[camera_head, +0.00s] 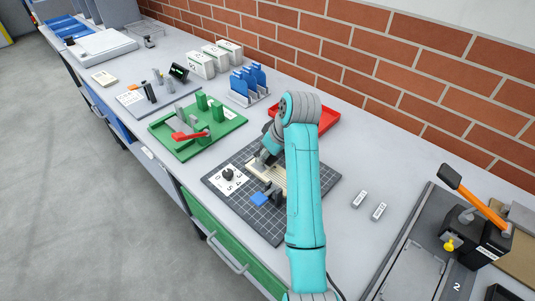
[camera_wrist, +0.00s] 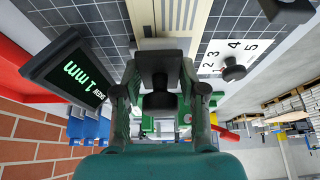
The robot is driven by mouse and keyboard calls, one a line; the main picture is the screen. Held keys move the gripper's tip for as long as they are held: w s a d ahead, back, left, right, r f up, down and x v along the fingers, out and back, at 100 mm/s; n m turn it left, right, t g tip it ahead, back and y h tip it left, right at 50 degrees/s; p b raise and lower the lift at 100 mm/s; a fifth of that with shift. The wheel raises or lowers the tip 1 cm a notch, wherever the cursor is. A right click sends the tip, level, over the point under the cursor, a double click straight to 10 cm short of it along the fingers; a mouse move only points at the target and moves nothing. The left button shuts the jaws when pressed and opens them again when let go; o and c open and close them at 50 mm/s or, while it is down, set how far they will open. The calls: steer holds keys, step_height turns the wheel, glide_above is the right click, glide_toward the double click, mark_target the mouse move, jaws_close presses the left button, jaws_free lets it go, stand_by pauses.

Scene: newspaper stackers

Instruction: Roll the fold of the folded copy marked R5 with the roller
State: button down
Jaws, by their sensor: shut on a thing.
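My gripper (camera_head: 266,160) is low over a dark gridded mat (camera_head: 225,196), partly hidden by my teal arm. In the wrist view its fingers (camera_wrist: 160,85) are shut on a dark block-like handle (camera_wrist: 163,62), which I take for the roller; its rolling part is not clear. Under it, a long cream piece (camera_wrist: 181,16) lies on the mat, also in the head view (camera_head: 258,173). I cannot tell if it is the folded copy, and no R5 mark is readable. A black knob (camera_head: 228,174) sits on a numbered white plate beside the cream piece.
A dark display with green characters (camera_wrist: 68,75) stands close to my gripper on the wall side. A green tray (camera_head: 170,143) and blue-divided rack (camera_head: 248,86) lie beyond; a red tray (camera_head: 322,122) is behind my arm. A black orange-levered device (camera_head: 477,238) stands right.

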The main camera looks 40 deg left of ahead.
steer(key=shift+f, duration=0.45)
stand_by(0.3)
steer(key=shift+d, duration=0.15)
steer(key=shift+d, duration=0.75)
steer(key=shift+d, duration=0.1)
steer(key=shift+s+d, duration=0.15)
steer(key=shift+d, duration=0.6)
steer(key=shift+d, duration=0.1)
steer(key=shift+d+f, duration=0.1)
steer(key=shift+d, duration=0.7)
steer(key=shift+d, duration=0.1)
steer(key=shift+s+d, duration=0.15)
steer(key=shift+d, duration=0.5)
